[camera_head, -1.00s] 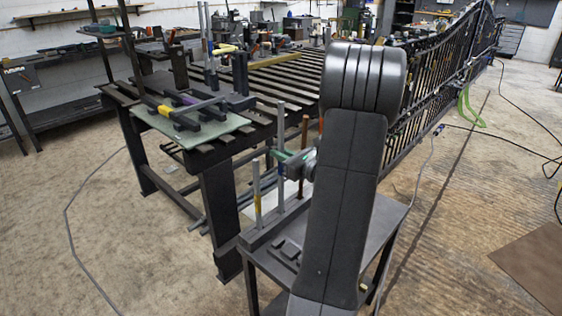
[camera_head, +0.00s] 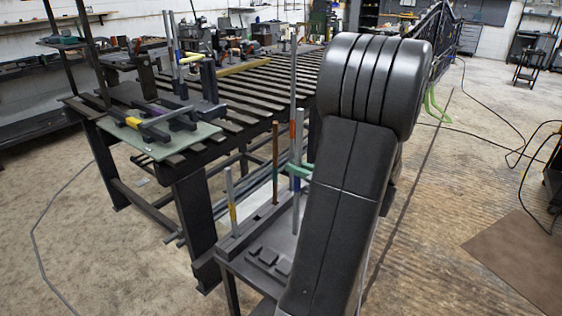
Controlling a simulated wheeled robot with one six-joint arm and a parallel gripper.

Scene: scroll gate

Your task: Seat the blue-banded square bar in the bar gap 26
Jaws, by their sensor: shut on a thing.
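The blue-banded square bar (camera_head: 298,150) is an upright grey bar just left of my arm. Its blue band shows near the green finger of my gripper (camera_head: 300,171). My gripper is mostly hidden behind my dark arm link, and it is shut on this bar. The bar stands over or beside the dark stand; I cannot tell whether its lower end is clear. The gate (camera_head: 436,38), with dark bars, shows only in part at the upper right behind my arm. The bar gap 26 cannot be made out.
The dark stand (camera_head: 236,246) holds a yellow-banded bar (camera_head: 231,197) and a rusty bar (camera_head: 275,160). An orange-banded bar (camera_head: 292,133) is close to the held bar. A slatted table (camera_head: 235,105) fills the left. Cables and a brown mat (camera_head: 520,262) lie on the right floor.

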